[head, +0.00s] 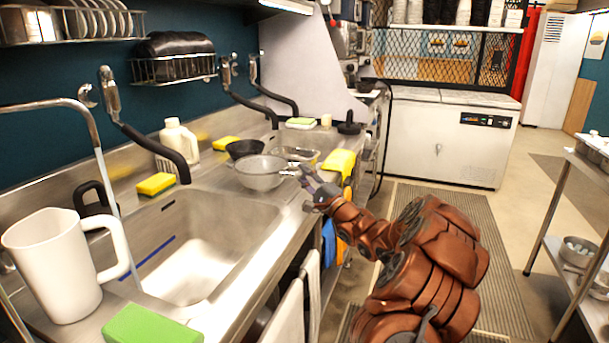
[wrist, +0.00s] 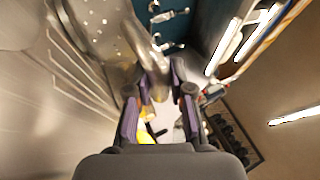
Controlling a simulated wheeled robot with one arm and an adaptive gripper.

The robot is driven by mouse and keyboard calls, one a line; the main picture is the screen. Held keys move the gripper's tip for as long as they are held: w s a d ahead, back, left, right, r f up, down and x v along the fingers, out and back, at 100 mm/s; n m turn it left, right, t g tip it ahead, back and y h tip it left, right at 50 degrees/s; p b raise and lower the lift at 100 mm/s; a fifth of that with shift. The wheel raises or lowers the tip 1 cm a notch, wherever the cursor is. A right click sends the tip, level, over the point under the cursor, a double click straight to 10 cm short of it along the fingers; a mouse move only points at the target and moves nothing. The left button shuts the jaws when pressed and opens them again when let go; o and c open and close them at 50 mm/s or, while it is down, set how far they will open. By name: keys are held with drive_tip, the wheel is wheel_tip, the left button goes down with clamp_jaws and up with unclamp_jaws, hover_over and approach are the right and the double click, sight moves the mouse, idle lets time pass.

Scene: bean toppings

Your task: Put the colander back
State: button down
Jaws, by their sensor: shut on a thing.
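The colander (head: 259,175) is a round metal bowl with small holes. It is at the sink counter, near the divider between the two sinks, with its handle toward my gripper. I cannot tell whether it rests on the counter or is just above it. My gripper (head: 306,178) is at the right of the colander, over the counter's front edge, and is shut on its handle. In the wrist view the perforated colander (wrist: 103,28) fills the upper left, and its handle runs down to my gripper's fingers (wrist: 160,92).
A black bowl (head: 244,149) is just behind the colander. The near sink (head: 195,250) is empty. A white pitcher (head: 58,262), sponges and a white jug (head: 179,143) line the counter. A steel rack (head: 548,235) with metal bowls stands right, across open floor.

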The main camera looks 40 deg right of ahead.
drive_tip(key=c, duration=1)
unclamp_jaws()
drive_tip(key=shift+c, duration=0.2)
drive_tip(key=b+v, duration=0.1)
drive_tip(key=v, duration=1.1)
drive_tip(key=shift+r, duration=0.2)
